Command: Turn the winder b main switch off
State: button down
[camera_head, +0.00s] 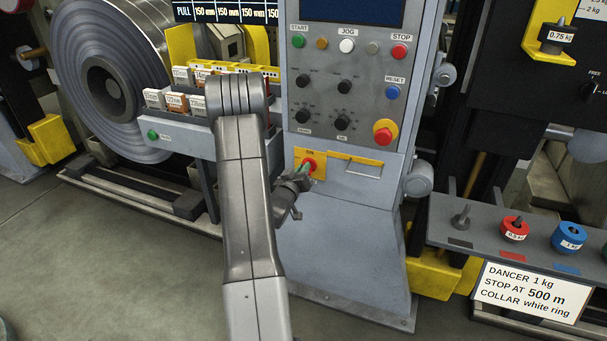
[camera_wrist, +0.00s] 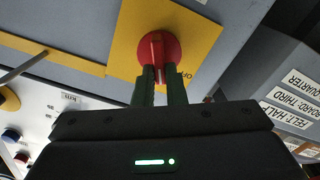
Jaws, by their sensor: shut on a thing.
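The main switch is a red rotary knob (camera_head: 309,166) on a yellow plate (camera_head: 318,157) low on the grey control cabinet. The plate reads "ON" above the knob. In the wrist view the red knob (camera_wrist: 158,52) sits on its yellow plate, with part of an "OFF" label to its lower right. In the wrist view the green fingers of my gripper (camera_wrist: 160,75) are shut on the knob's grip, one on each side. A white line shows on the grip between them. The fingers hide part of the knob.
Above are a red emergency button (camera_head: 383,133), several dials and push buttons. A shelf (camera_head: 475,233) with red and blue weights stands at right. A steel coil (camera_head: 115,80) is at left.

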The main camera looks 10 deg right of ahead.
jog(key=n, duration=0.8)
jog(key=f+n, duration=0.1)
jog(key=n, duration=0.3)
jog(key=shift+w+a+n, duration=0.2)
jog(key=shift+a+n, duration=0.1)
dwell(0.4)
jog(key=c, duration=1.5)
grip_release()
jog(key=shift+f, duration=0.1)
jog(key=v, duration=1.3)
jog(key=shift+s+a+b, duration=0.25)
jog(key=shift+s+b, duration=0.05)
jog(key=shift+b, duration=0.05)
